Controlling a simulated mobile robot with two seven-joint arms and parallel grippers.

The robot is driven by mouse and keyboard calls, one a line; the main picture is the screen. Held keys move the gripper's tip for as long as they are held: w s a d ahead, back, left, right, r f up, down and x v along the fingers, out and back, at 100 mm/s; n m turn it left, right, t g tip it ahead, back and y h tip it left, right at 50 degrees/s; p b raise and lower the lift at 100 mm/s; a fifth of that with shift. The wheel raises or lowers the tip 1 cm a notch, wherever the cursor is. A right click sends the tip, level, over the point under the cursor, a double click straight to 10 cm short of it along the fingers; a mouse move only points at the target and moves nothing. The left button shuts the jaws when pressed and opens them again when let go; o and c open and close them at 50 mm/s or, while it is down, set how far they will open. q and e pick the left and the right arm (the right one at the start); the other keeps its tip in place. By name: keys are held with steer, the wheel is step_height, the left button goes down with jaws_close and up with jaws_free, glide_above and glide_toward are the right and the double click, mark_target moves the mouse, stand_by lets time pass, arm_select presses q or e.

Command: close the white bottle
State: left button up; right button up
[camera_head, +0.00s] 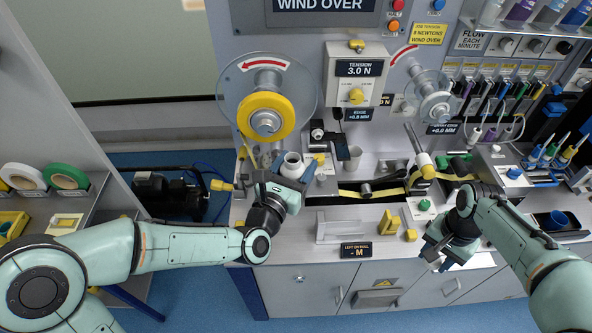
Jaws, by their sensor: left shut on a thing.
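The white bottle (292,167) stands at the left end of the machine's worktop, below the yellow roll. Its round top faces up and looks open, with a darker middle. My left gripper (293,177) reaches in from the left and is shut on the white bottle, its fingers on either side. They hide the lower part of the bottle. I cannot make out a cap for it. My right gripper (437,256) hangs at the front edge of the worktop on the right, away from the bottle. Its fingers are too small to tell whether they are open.
A yellow strip (385,192) runs across a dark slot. A clear holder (341,230) and a yellow block (390,222) are at the front. Shelves with tape rolls are left.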

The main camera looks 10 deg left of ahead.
arm_select(q)
steer(key=shift+r, duration=0.1)
steer(key=o, duration=0.4)
steer(key=c, duration=0.9)
steer(key=shift+o, duration=0.2)
